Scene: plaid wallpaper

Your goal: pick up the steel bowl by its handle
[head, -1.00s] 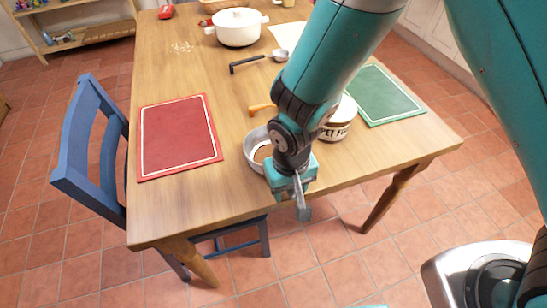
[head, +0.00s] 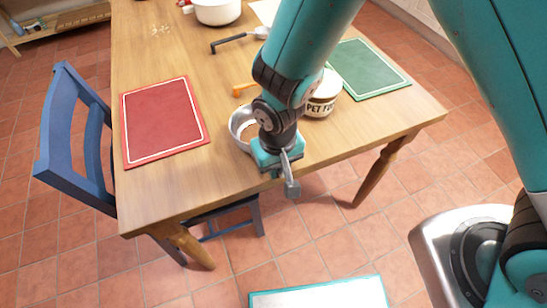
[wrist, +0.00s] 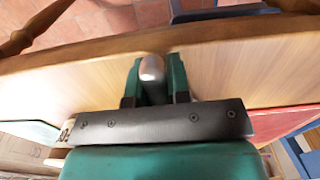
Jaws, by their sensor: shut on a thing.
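The steel bowl (head: 236,123) is at the near edge of the wooden table in the head view, with something brown inside. My wrist and forearm cover its right side. My gripper (wrist: 153,70) is at the bowl's near right side in the head view, with its fingertips hidden there. In the wrist view its teal fingers are shut on a rounded metal end, the bowl's handle (wrist: 152,67). The bowl's body is not seen in the wrist view. I cannot tell whether the bowl rests on the table or is slightly raised.
A pet food jar (head: 322,96) stands close to the right of my arm, and an orange handle (head: 243,89) lies behind the bowl. A red mat (head: 163,120) is left, a green mat (head: 370,68) right. A black-handled ladle (head: 230,42) and white pot (head: 217,10) are farther back.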

